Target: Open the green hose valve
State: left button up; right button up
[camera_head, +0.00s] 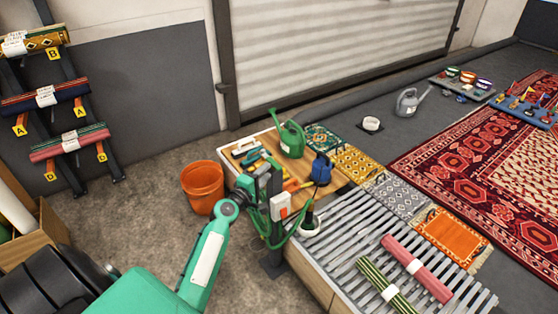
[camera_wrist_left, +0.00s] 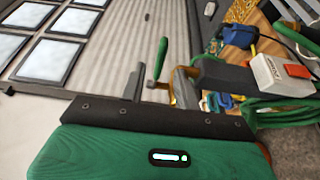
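The green valve lever (camera_wrist_left: 161,60) stands upright in the left wrist view, at a brass-coloured fitting beside a dark post (camera_wrist_left: 225,76). My left gripper (camera_wrist_left: 158,88) is open, its fingers apart on either side of the lever's lower end. I cannot tell whether either finger touches it. In the head view my left gripper (camera_head: 246,189) is at the upper part of the post, and the valve is hard to make out behind it. A green hose (camera_head: 292,232) hangs looped on the post and also shows in the wrist view (camera_wrist_left: 285,112). My right gripper is not in view.
A white box with a red switch (camera_head: 280,207) is mounted on the post, close to my gripper. Behind stands a wooden bench (camera_head: 337,182) with a green watering can (camera_head: 291,140) and tools. An orange bucket (camera_head: 203,187) is left of it; a slatted rack (camera_head: 350,234) is right.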

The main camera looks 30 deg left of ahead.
aim_at(271, 160)
pick_arm(q)
jog(key=w, duration=0.7)
jog(key=shift+w, duration=0.4)
grip_shut()
